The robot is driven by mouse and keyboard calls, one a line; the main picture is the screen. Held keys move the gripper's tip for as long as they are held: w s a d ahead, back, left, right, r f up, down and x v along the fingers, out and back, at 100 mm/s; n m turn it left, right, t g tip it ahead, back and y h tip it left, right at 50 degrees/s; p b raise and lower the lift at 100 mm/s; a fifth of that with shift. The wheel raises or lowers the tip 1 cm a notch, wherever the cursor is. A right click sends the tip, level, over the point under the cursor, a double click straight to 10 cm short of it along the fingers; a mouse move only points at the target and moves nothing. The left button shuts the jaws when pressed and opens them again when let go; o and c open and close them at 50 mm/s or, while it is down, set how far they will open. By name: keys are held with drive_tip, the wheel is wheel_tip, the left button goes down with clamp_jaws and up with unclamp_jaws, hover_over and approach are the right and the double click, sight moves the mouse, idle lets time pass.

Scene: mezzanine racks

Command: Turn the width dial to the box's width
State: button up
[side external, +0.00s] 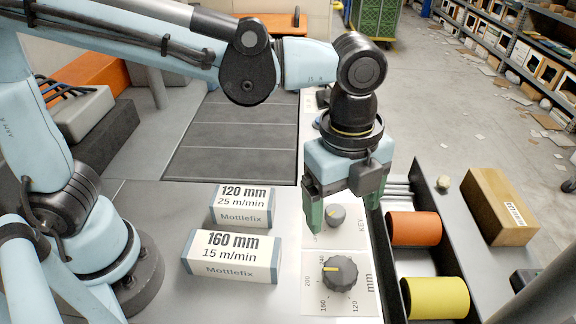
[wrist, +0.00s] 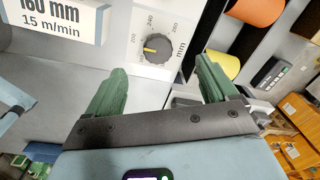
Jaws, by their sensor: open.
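The width dial (side external: 341,273) is a dark knurled knob with a yellow pointer on a pale plate marked in mm. Its pointer faces left, around the 200 mark; the exact reading is unclear. It also shows in the wrist view (wrist: 158,48). A white box (side external: 232,256) reads "160 mm, 15 m/min, Mottlefix". A second box (side external: 241,207) behind it reads "120 mm, 25 m/min". My gripper (side external: 343,211) is open and empty, pointing down behind the width dial, around the smaller knob as seen from the side. Its green fingers (wrist: 162,74) are apart from the width dial.
The smaller grey knob (side external: 336,214) sits on the same strip, marked KEY. To the right, a black tray (side external: 394,281) holds an orange roll (side external: 413,228) and a yellow roll (side external: 435,298). A brown box (side external: 500,206) stands beyond. A dark grey panel (side external: 235,140) lies behind the boxes.

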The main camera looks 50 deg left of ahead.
sight(341, 270)
drive_tip(key=f, duration=0.4)
drive_tip(key=d+f+m, duration=0.1)
drive_tip(key=f, duration=0.3)
drive_tip(key=s+d+f+m, duration=0.1)
drive_tip(key=f, duration=0.3)
drive_tip(key=shift+d+f, duration=0.25)
drive_tip(key=shift+f, duration=0.05)
drive_tip(key=shift+c, duration=0.3)
drive_tip(key=c, duration=1)
